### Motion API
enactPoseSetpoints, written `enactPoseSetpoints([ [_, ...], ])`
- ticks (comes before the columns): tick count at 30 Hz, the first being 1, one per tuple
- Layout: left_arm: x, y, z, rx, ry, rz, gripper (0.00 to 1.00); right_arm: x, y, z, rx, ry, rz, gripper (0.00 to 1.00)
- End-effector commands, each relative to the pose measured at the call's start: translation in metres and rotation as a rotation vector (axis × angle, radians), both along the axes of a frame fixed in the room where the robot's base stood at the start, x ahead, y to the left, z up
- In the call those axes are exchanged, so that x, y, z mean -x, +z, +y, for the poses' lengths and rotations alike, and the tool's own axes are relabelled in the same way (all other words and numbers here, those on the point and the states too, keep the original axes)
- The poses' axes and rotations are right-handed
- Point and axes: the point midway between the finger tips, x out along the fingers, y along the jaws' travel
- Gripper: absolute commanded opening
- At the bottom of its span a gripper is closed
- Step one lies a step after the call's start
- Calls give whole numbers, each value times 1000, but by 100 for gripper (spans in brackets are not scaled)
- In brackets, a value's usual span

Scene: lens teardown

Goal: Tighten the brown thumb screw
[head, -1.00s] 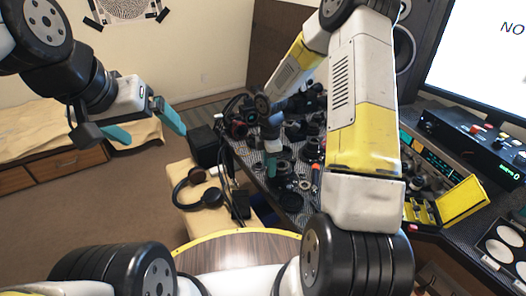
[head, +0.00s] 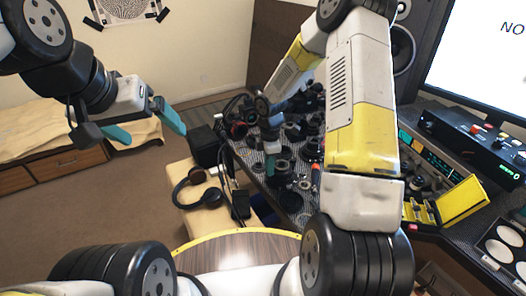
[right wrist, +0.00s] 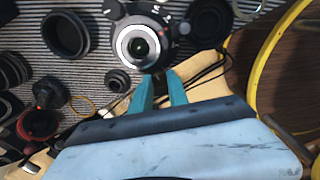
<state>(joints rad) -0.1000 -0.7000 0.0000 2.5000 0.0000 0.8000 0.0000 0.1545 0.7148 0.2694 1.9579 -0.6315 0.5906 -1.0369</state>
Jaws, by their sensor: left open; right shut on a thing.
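My right gripper (right wrist: 160,92) has its teal fingers close together on a small dark brown piece (right wrist: 158,74), which looks like the brown thumb screw. It sits at the lower edge of a black device with a silver-ringed lens (right wrist: 139,44). The fingers hide most of the screw, so I cannot tell how far in it sits. In the head view my right gripper (head: 270,165) points down at the bench, and the screw is too small to make out. My left gripper (head: 145,132) is open and empty, out over the floor at the left.
Several dark rings and lens parts (right wrist: 66,34) lie on the ribbed bench top around the device. A red and black part (right wrist: 40,120) lies at the left. Headphones (head: 202,192) rest on a pale surface beside the bench. A yellow-edged round table (head: 232,240) is near me.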

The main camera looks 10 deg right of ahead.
Motion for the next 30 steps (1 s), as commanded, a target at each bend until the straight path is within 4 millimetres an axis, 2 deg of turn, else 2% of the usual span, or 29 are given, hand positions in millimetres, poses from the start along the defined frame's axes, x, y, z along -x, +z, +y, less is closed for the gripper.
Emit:
enactPoseSetpoints([
  [18,0,0,0,0,0,0,92,-1,1,0,0,-393,-3,0],
  [30,0,0,0,0,0,0,92,-1,1,0,0,-484,-2,0],
])
